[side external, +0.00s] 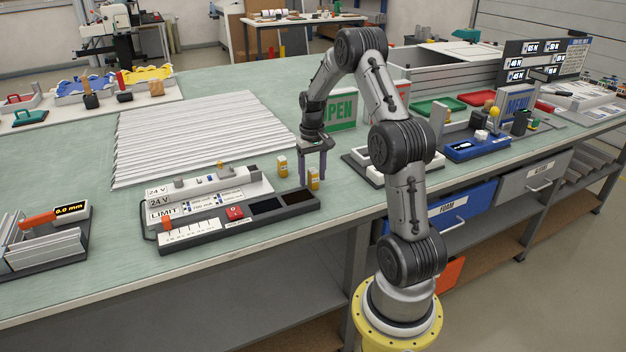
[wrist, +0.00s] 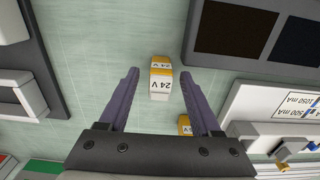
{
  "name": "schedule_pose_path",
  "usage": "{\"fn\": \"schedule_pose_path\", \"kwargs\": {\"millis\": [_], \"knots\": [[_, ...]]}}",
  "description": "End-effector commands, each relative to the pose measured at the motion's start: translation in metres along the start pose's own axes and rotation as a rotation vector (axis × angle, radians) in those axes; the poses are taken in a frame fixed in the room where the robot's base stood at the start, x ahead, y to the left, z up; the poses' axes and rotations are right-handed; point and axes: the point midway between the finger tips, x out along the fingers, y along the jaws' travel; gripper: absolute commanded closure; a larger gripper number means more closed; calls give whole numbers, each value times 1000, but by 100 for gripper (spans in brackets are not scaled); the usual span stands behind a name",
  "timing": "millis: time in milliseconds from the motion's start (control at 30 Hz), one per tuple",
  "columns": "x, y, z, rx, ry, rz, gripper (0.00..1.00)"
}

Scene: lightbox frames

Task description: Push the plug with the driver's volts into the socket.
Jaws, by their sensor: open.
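Two small yellow-and-white plugs stand on the green bench. One plug (side external: 314,178) is by my gripper; in the wrist view this plug (wrist: 161,84) reads 24 V and lies between and beyond the fingertips. The other plug (side external: 282,166) stands to its left; in the wrist view a plug (wrist: 184,126) is partly hidden by the right finger. My gripper (side external: 313,178) is open, pointing down, its purple fingers on either side of the nearer plug, apparently not touching it. The white driver (side external: 210,187) has 24 V and LIMIT labels. I cannot make out the socket for certain.
A dark-based panel (side external: 240,221) with a red button and dark windows lies in front of the driver. A corrugated sheet (side external: 200,135) lies behind. A green OPEN sign (side external: 340,112) stands behind my arm. Bare bench lies left of the panel.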

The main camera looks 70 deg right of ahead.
Motion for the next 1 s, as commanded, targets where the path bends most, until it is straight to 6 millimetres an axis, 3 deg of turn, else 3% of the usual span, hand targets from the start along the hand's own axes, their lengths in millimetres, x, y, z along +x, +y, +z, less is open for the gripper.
{"fn": "schedule_pose_path", "kwargs": {"millis": [67,367,767,1000], "knots": [[0,0,0,0,0,0,46],[0,0,0,0,0,0,100],[-1,0,0,0,1,0,100],[-17,0,-1,0,3,0,100]]}}
